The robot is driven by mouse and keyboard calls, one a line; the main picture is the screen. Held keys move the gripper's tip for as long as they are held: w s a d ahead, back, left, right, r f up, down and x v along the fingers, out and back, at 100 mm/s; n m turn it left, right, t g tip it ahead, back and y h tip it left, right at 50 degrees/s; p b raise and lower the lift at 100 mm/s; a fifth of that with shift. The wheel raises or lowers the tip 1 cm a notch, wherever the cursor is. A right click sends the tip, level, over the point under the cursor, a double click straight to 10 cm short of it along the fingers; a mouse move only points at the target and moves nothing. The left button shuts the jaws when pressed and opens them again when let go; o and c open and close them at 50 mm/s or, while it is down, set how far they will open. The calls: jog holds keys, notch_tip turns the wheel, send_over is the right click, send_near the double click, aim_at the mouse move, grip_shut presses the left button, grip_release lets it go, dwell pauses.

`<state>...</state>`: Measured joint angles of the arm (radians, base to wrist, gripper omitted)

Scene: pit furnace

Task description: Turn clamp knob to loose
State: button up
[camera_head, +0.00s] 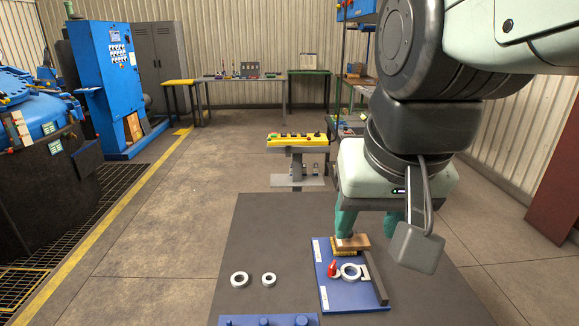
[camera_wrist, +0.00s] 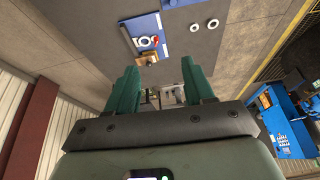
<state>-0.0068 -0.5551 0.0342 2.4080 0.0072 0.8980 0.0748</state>
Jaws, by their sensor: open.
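A blue plate (camera_head: 325,295) lies on the dark table. On it is a small red part (camera_head: 333,269), which looks like the clamp knob, beside a pale ring (camera_head: 350,272). The plate (camera_wrist: 146,22), red part (camera_wrist: 156,41) and ring (camera_wrist: 145,42) also show in the wrist view, beyond the fingertips. My gripper (camera_head: 369,225) has two teal fingers, spread apart with nothing between them. It is above the far end of the plate, apart from the red part. In the wrist view my gripper (camera_wrist: 159,66) is open. The knob's exact angle is too small to tell.
A wooden brush-like block (camera_head: 357,242) is at the plate's far end, near the left finger. A dark bar (camera_head: 376,285) runs along the plate's right side. Two loose rings (camera_head: 239,279) (camera_head: 269,280) lie left. A blue peg rack (camera_head: 240,321) is at the front.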

jog(key=w+f+m+g, duration=0.1)
jog(key=w+f+m, duration=0.3)
jog(key=w, duration=0.7)
jog(key=m+g+y, duration=0.2)
jog(key=m+y, duration=0.2)
jog(key=m, duration=1.3)
send_over(335, 266)
jog(key=s+d, duration=0.1)
jog(key=d, duration=0.3)
notch_tip(335, 266, down, 27)
jog(key=x, duration=1.1)
jog(key=shift+s+a, duration=0.2)
jog(key=shift+s, duration=0.15)
jog(key=c, duration=0.7)
